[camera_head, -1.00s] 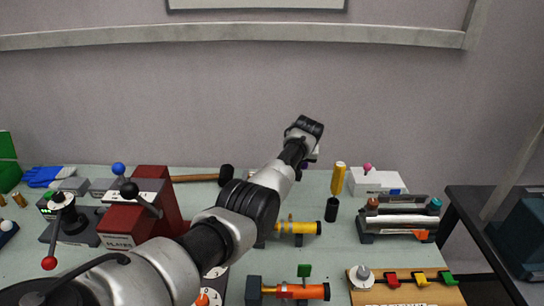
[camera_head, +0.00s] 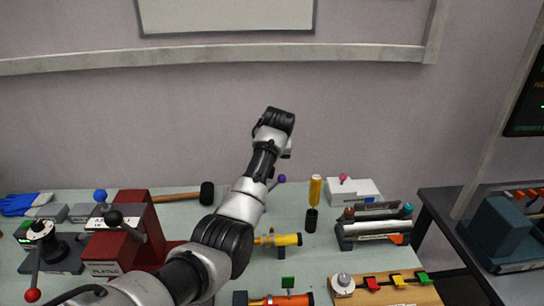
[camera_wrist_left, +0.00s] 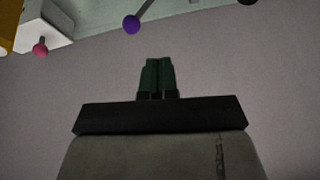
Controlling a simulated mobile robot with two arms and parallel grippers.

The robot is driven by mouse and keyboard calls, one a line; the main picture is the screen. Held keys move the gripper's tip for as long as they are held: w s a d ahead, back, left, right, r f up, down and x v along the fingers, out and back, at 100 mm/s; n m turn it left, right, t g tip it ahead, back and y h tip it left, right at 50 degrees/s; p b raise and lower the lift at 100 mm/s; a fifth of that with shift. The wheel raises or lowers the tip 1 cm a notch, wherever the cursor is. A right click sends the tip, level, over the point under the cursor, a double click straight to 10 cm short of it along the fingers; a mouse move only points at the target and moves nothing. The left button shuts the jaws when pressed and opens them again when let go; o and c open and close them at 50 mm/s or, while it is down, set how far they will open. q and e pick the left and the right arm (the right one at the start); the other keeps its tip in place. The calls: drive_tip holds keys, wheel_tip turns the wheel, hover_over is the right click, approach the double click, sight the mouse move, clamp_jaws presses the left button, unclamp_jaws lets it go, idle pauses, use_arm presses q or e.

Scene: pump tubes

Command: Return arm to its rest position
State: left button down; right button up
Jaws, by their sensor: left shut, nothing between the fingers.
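My left arm (camera_head: 240,208) comes in from the lower left of the head view and reaches up over the bench, its wrist raised in front of the grey wall. The gripper itself is hidden behind the wrist there. In the left wrist view my left gripper (camera_wrist_left: 158,76) shows its two dark green fingers shut together with nothing between them. It points at the bare wall and touches nothing. My right arm and gripper are not in view.
Space above the bench is free.

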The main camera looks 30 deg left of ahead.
use_arm(q)
drive_tip(key=shift+s+d+r, duration=0.2)
drive_tip(key=shift+d+r, duration=0.05)
drive_tip(key=shift+r, duration=0.3)
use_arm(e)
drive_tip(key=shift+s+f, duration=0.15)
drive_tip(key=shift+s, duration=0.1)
